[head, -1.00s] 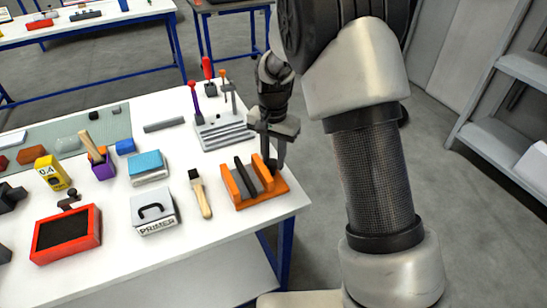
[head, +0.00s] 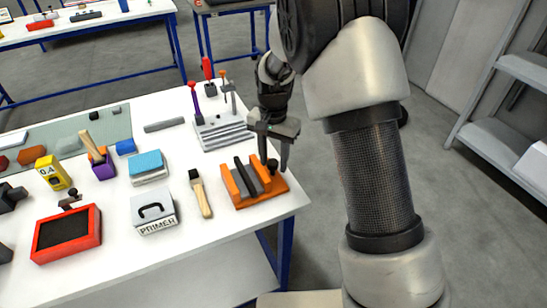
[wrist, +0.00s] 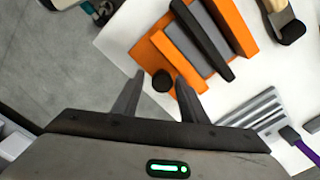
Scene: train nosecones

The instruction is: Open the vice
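The orange vice (head: 240,198) sits at the right corner of the white table, with dark grey jaw pieces between its orange blocks. It also shows in the wrist view (wrist: 232,27). A round black knob (wrist: 162,81) is at its right end and also shows in the head view (head: 272,165). My gripper (head: 273,163) is over that end, pointing down. In the wrist view my gripper (wrist: 159,76) is open, with one finger on each side of the knob. I see gaps there and cannot tell whether either finger touches it.
A paintbrush (head: 202,196) lies left of the vice. A grey slotted rack (head: 224,135) holding tools stands behind it. A primer tin (head: 154,210) and a red-framed tray (head: 66,234) are farther left. The table edge is close on the right.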

